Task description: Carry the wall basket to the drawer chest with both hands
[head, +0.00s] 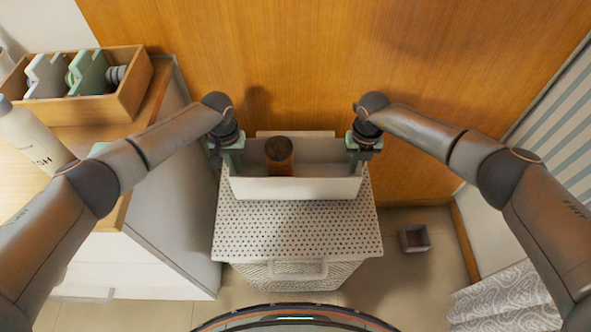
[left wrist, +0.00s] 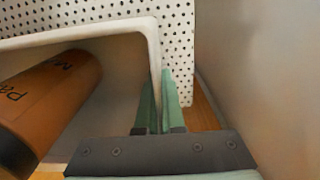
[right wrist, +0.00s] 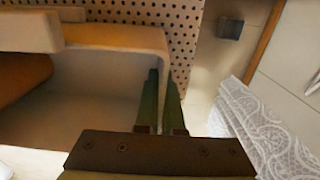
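The white wall basket (head: 295,187) is in the middle of the head view, in front of the wooden wall, with a brown cylinder (head: 279,155) inside. My left gripper (head: 232,158) is shut on its left side wall, one finger on each side in the left wrist view (left wrist: 157,105). My right gripper (head: 357,155) is shut on its right side wall, which also shows between the fingers in the right wrist view (right wrist: 162,105). Whether the basket touches anything below is hard to tell. The white drawer chest (head: 110,265) with a wooden top stands at the left.
A white dotted-top hamper (head: 295,230) with a front handle is below the basket. A wooden box (head: 127,105) with several items and a white bottle (head: 33,135) stand on the chest top. A small grey box (head: 414,238) lies on the floor, near patterned lace cloth (head: 505,298).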

